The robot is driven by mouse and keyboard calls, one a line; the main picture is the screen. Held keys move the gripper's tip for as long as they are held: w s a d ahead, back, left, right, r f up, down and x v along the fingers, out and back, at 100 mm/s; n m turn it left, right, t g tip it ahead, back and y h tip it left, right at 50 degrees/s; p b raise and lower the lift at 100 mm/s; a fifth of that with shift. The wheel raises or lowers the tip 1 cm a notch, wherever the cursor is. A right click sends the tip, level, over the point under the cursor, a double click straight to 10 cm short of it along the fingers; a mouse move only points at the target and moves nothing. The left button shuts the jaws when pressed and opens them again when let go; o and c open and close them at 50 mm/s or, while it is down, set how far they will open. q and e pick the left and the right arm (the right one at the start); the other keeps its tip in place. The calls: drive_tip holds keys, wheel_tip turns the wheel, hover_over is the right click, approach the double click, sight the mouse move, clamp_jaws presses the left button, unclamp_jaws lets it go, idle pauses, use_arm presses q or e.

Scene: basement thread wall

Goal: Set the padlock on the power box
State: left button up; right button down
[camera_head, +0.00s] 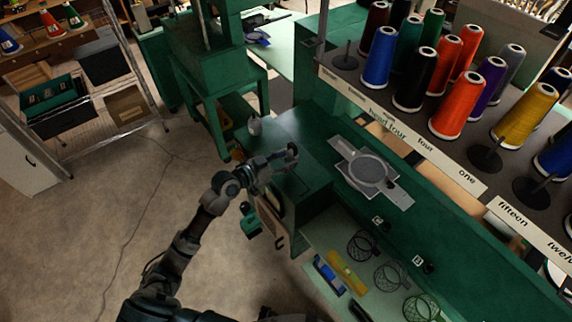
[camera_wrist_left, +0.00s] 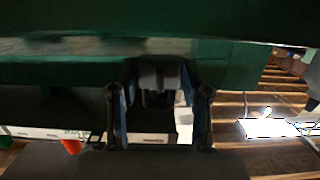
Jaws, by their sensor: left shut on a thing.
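My left gripper (camera_head: 288,158) reaches in from the left over the green machine top in the head view. In the left wrist view its fingers (camera_wrist_left: 160,122) stand on either side of a dark grey block (camera_wrist_left: 158,78). The gripper is shut on this block, which looks like the padlock; its shape is too dark to be sure. In the head view the padlock is too small to make out. A box with a pale front panel (camera_head: 273,197), perhaps the power box, is on the machine's side below the gripper. My right gripper is not in view.
A small grey object (camera_head: 254,125) stands on the machine top behind the gripper. A round grey plate (camera_head: 369,172) lies to the right. Thread cones (camera_head: 412,80) crowd the upper right rack. A teal item (camera_head: 250,222) is beside my forearm. Open floor (camera_head: 90,230) lies left.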

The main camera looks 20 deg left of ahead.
sight(281, 165)
use_arm(q)
drive_tip(key=f, duration=0.1)
drive_tip(key=a+f, duration=0.1)
drive_tip(key=f, duration=0.1)
drive_tip(key=shift+a, duration=0.1)
drive_tip(key=shift+f, duration=0.2)
drive_tip(key=shift+d, duration=0.4)
drive_tip(key=shift+s+d+f+b, duration=0.1)
drive_tip(key=shift+d+f+b, duration=0.15)
drive_tip(key=shift+d+b, duration=0.1)
drive_tip(key=shift+f, duration=0.2)
drive_tip(key=shift+a+f, duration=0.15)
drive_tip(key=shift+f, duration=0.15)
drive_tip(key=o, duration=1.3)
drive_tip(key=shift+s+f, duration=0.1)
drive_tip(key=shift+f, duration=0.05)
drive_tip(key=shift+c, duration=0.2)
drive_tip(key=shift+a+f, duration=0.1)
drive_tip(key=shift+r+p, duration=0.35)
drive_tip(key=shift+r, duration=0.2)
drive_tip(key=r+b+v, duration=0.1)
drive_tip(key=b+v, duration=0.1)
drive_tip(key=v, duration=1)
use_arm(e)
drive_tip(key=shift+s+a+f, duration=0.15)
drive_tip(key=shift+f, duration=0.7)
